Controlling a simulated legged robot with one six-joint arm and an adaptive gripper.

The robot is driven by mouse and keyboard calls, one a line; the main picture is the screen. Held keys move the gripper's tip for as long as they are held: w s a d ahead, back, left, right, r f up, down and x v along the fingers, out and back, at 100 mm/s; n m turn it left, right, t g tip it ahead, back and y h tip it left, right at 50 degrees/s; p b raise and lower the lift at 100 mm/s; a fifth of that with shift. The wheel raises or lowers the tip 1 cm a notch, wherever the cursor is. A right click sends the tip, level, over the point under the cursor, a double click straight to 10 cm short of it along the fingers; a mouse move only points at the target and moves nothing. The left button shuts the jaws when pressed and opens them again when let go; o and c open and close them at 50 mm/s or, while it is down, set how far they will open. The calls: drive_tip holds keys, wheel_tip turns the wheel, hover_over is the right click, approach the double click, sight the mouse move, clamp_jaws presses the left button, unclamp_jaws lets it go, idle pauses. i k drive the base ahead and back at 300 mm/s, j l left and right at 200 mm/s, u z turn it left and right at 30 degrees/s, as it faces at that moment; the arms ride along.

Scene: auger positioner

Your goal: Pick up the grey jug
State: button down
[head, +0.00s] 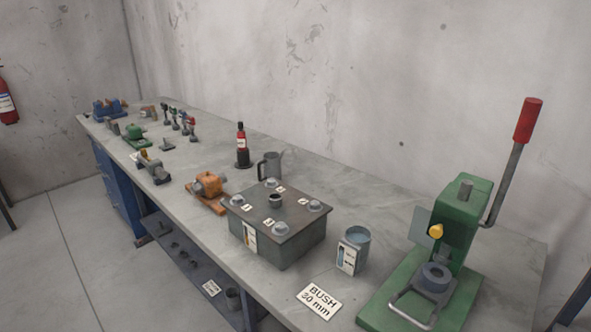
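The grey jug (270,166) stands upright on the workbench, just behind the dark metal box (282,249). Its handle is on the left side. The box's lid hides the lower part of the jug from view. My gripper is not in the head view.
A red and black bottle (241,147) stands left of the jug. An orange device (208,186) sits in front of it. A labelled grey can (356,249) and a green lever press (452,232) stand right of the box. Bare bench surface (340,190) lies right of the jug.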

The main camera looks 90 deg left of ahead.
sight(271, 161)
drive_tip(key=u, duration=3.2)
drive_tip(key=z, duration=0.3)
drive_tip(key=i+j+z, duration=0.2)
drive_tip(key=z, duration=0.2)
drive_tip(key=i+j+z, duration=0.15)
drive_tip(key=j+z, duration=0.3)
drive_tip(key=i+j+z, duration=0.1)
drive_tip(key=j+z, duration=0.55)
drive_tip(key=j, duration=0.8)
drive_tip(key=j+z, duration=0.25)
drive_tip(key=j, duration=2.85)
